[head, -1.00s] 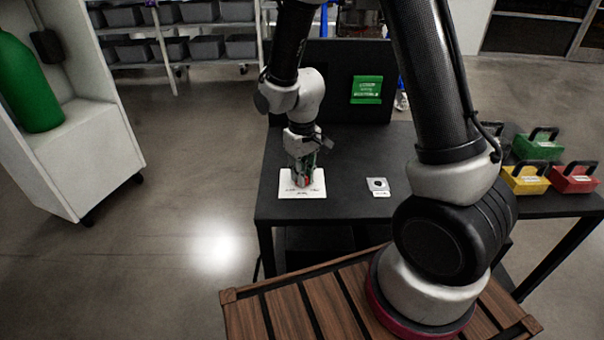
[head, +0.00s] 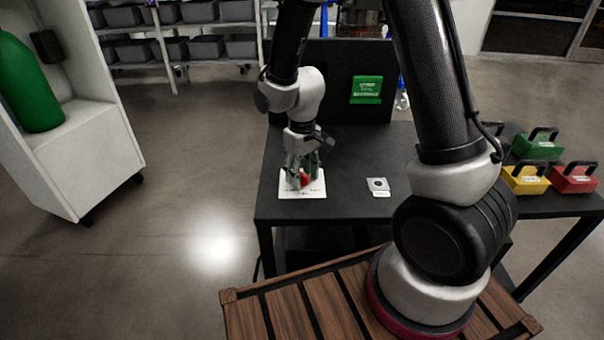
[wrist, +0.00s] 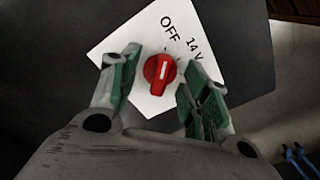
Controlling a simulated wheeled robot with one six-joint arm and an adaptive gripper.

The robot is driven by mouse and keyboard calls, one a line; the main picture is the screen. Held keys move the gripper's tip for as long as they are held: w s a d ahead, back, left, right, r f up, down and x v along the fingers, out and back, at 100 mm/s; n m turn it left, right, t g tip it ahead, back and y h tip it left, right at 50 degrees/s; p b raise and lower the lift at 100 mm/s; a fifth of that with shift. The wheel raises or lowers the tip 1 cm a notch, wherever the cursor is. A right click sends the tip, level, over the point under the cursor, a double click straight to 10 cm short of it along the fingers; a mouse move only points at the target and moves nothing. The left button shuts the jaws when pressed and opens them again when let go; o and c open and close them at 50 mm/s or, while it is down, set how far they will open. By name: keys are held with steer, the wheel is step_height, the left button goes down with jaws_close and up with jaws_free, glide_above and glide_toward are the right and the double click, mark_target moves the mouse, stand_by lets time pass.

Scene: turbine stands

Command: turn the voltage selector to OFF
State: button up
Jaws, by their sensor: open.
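The voltage selector is a red round knob (wrist: 159,70) with a white pointer line, on a white plate (wrist: 112,42). In the wrist view the line runs nearly upright, its upper end leaning slightly right. "OFF" is printed above the knob and "14 V" to its upper right; other print is hidden by my right finger. My gripper (wrist: 157,72) is open, with one green-padded finger on each side of the knob and visible gaps between. In the head view the plate (head: 287,190) lies flat on the black table, with my gripper (head: 303,172) over the knob.
A small plate with a black dot (head: 378,186) lies right of the selector plate. Green (head: 537,147), yellow (head: 526,181) and red (head: 574,180) boxes stand at the right. The black table (head: 345,170) is clear between.

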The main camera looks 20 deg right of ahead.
mark_target(302, 174)
steer(key=shift+r, duration=2.4)
steer(key=shift+g+h, duration=0.3)
steer(key=shift+g, duration=0.4)
steer(key=s, duration=0.1)
steer(key=s+d, duration=0.1)
steer(key=s, duration=0.1)
steer(key=s+d+r, duration=0.1)
steer(key=shift+s, duration=0.35)
steer(key=s+d+r+m+t, duration=0.2)
steer(key=s+d+r, duration=0.4)
steer(key=r, duration=0.4)
steer(key=s+d+r+m+t, duration=0.2)
steer(key=s+d+r+t, duration=0.1)
steer(key=s+d+r, duration=0.4)
step_height(302, 174, up, 4)
steer(key=shift+s+f+m+t, duration=0.3)
steer(key=shift+s+t, duration=0.1)
steer(key=shift+s, duration=0.25)
